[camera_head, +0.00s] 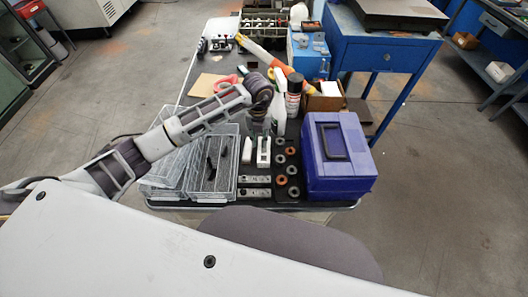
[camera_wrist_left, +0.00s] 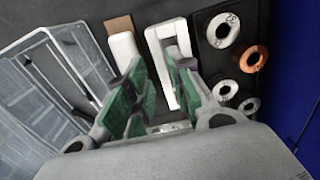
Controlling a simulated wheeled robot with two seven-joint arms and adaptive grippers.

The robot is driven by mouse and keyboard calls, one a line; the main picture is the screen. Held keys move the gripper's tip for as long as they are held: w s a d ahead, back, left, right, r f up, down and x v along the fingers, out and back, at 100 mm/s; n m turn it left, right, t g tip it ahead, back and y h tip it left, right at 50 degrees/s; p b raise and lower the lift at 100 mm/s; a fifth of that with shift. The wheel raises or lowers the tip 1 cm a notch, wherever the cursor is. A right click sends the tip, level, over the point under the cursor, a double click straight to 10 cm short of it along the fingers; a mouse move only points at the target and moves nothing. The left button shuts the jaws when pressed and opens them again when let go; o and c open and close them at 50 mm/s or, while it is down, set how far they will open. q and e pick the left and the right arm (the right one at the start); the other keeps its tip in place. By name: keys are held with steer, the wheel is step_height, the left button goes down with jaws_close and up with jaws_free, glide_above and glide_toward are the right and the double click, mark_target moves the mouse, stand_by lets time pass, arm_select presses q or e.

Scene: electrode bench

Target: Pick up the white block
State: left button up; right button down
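A small white block (camera_head: 247,150) lies on the dark bench top in the head view. In the left wrist view the white block (camera_wrist_left: 123,48) shows beyond my left fingertip, with a brown piece at its far end. Beside it, to the right, is a white slotted frame (camera_head: 264,151), also in the left wrist view (camera_wrist_left: 152,33). My left gripper (camera_head: 261,122) is over the bench near both. In the left wrist view its green-padded fingers (camera_wrist_left: 158,75) are apart with nothing held, and the slotted frame shows between them. My right gripper is not in view.
A clear divided tray (camera_head: 226,183) stands left of the block. A dark rack of rings (camera_wrist_left: 251,84) lies right of the frame. A purple case (camera_head: 340,180) stands at the right.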

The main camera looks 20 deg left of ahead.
mark_target(260, 145)
arm_select(q)
step_height(260, 145, down, 3)
steer(key=shift+r, duration=0.1)
steer(key=shift+f, duration=0.4)
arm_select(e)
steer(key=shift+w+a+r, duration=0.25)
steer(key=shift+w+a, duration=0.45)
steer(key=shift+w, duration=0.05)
arm_select(q)
steer(key=c, duration=0.5)
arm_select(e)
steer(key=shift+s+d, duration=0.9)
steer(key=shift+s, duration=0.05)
